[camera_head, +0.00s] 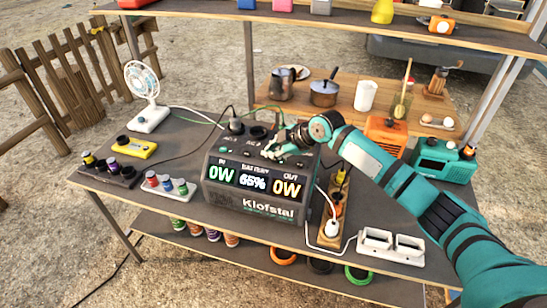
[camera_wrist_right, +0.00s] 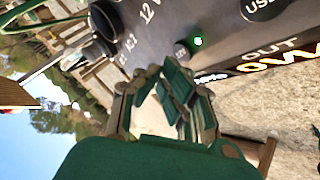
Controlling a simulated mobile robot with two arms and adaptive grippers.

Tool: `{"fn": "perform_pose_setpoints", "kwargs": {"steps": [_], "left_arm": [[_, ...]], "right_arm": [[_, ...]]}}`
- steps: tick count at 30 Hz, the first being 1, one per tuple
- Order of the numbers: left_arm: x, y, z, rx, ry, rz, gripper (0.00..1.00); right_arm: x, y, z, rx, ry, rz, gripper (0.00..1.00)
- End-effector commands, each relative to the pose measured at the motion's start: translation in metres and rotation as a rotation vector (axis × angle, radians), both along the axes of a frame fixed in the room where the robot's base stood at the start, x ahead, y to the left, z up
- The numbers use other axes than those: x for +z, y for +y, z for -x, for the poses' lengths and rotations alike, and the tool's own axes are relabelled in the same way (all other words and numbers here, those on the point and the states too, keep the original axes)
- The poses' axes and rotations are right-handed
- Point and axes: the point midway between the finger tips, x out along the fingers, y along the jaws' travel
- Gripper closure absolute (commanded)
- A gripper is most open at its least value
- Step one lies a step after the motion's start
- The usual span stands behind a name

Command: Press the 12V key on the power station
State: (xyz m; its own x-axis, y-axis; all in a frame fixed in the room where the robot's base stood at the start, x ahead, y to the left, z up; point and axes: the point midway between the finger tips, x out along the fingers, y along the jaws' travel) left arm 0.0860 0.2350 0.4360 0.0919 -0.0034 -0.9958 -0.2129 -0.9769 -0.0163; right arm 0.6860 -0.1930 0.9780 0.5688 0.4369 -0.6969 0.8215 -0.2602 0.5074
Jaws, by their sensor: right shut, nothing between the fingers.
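The power station (camera_head: 235,203) is a dark grey box labelled Klofstal on the table. Its display (camera_head: 256,180) reads IN 0W, BATTERY 65%, OUT 0W. My right gripper (camera_head: 270,152) is over its top panel, just behind the display. In the right wrist view the closed fingers (camera_wrist_right: 175,78) are empty and point at the panel (camera_wrist_right: 160,35). The 12 V lettering (camera_wrist_right: 148,12) and a USB label (camera_wrist_right: 260,6) show there. A small dark key (camera_wrist_right: 181,49) sits close to the fingertips, beside a lit green light (camera_wrist_right: 198,41). Contact cannot be told. My left gripper is out of view.
A white fan (camera_head: 144,95), a yellow device (camera_head: 135,148) and coloured pots stand left. A power strip (camera_head: 333,215), white sockets (camera_head: 391,243), an orange box (camera_head: 386,135) and a green radio (camera_head: 442,158) are right. Cables run behind the station. A shelf (camera_head: 250,22) crosses above.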

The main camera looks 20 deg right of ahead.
Motion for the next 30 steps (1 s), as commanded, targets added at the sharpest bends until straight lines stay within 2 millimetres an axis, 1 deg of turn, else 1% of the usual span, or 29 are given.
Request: {"fn": "perform_pose_setpoints", "kwargs": {"steps": [5,8,24,30], "left_arm": [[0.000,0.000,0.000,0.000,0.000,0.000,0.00],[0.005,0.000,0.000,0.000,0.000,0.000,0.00],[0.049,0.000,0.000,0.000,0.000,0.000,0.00],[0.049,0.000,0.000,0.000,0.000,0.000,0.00]], "right_arm": [[0.000,0.000,0.000,0.000,0.000,0.000,1.00],[0.006,0.000,0.000,0.001,0.000,-0.001,1.00],[0.059,0.000,0.000,0.000,-0.001,-0.001,1.00],[0.060,0.000,0.000,0.000,0.000,0.000,1.00]]}}
